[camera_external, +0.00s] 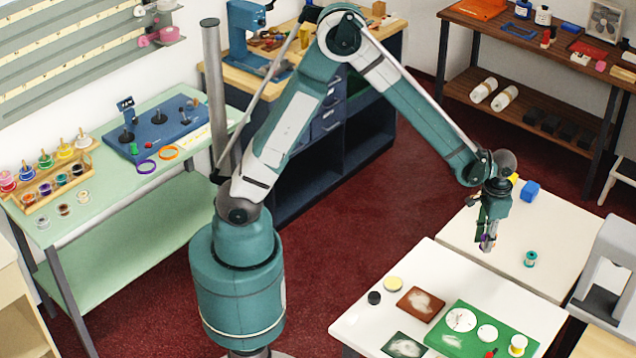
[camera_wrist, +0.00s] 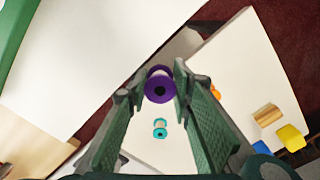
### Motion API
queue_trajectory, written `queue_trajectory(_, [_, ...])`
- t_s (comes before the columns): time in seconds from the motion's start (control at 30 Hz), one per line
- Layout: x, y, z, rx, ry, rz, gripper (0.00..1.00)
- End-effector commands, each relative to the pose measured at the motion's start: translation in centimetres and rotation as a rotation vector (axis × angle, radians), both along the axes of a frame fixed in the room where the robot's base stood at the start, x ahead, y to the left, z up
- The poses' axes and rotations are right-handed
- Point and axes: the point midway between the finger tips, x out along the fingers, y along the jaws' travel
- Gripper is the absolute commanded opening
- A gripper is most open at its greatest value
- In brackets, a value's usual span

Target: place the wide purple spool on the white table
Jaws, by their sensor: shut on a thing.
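My gripper (camera_external: 487,240) hangs in the air near the left edge of the white table (camera_external: 560,245) that bears a teal spool. It is shut on the wide purple spool (camera_wrist: 159,88), which sits between the fingertips in the wrist view. In the external view only a small bit of purple shows at the fingertips. In the wrist view the white table (camera_wrist: 255,65) lies below the held spool, with the teal spool (camera_wrist: 160,129) apart from it. A second white table (camera_external: 450,270) stands in front.
On the table below, the teal spool (camera_external: 530,259) stands alone, with a blue block (camera_external: 530,191) and a yellow thing (camera_wrist: 291,137) farther off. The front table bears a green mat (camera_external: 470,345) and several items. A grey machine (camera_external: 605,265) stands at the right.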

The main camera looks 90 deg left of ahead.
Motion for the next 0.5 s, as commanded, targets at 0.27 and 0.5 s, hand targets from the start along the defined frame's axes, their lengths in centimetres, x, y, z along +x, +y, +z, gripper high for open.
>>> queue_trajectory(0.27, [-6.3, -4.6, 2.5, -0.001, 0.000, -0.005, 0.13])
queue_trajectory(0.5, [-11.8, -7.8, 4.1, -0.002, 0.000, -0.006, 0.13])
